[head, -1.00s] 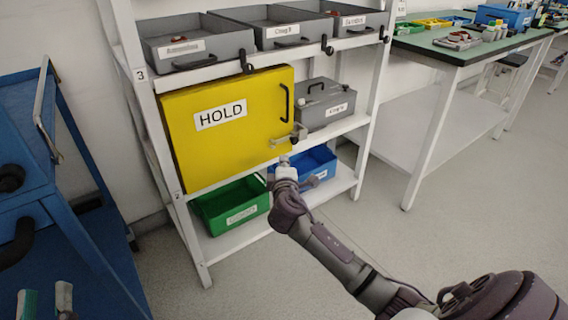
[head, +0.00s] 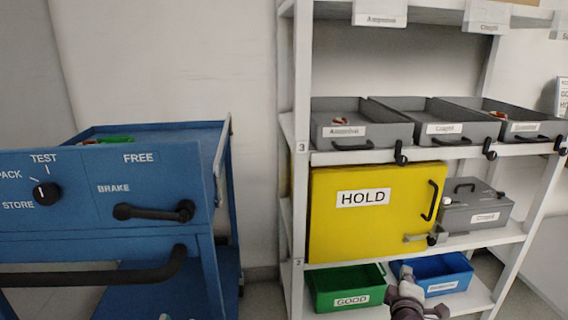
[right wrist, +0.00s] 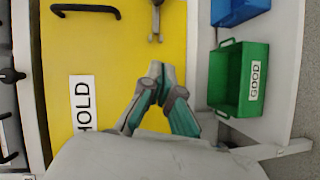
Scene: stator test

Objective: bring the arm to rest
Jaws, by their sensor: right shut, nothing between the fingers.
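My right gripper (right wrist: 160,82) shows in the right wrist view with its teal-and-grey fingers together and nothing between them. It is in front of the yellow HOLD door (right wrist: 110,55), near the metal latch (right wrist: 155,20); I cannot tell the exact gap. In the head view my right gripper and wrist (head: 406,297) show at the bottom edge, in front of the lower shelf between the green and blue bins. The HOLD door (head: 370,225) looks closed in the head view. Only a small pale tip, likely of my left gripper (head: 165,317), shows at the bottom edge; its fingers are hidden.
The green GOOD bin (head: 345,298) and a blue bin (head: 440,285) stand on the lower shelf. A grey lidded box (head: 476,208) is right of the door. Grey trays (head: 360,130) line the shelf above. A blue cart (head: 150,205) stands at left.

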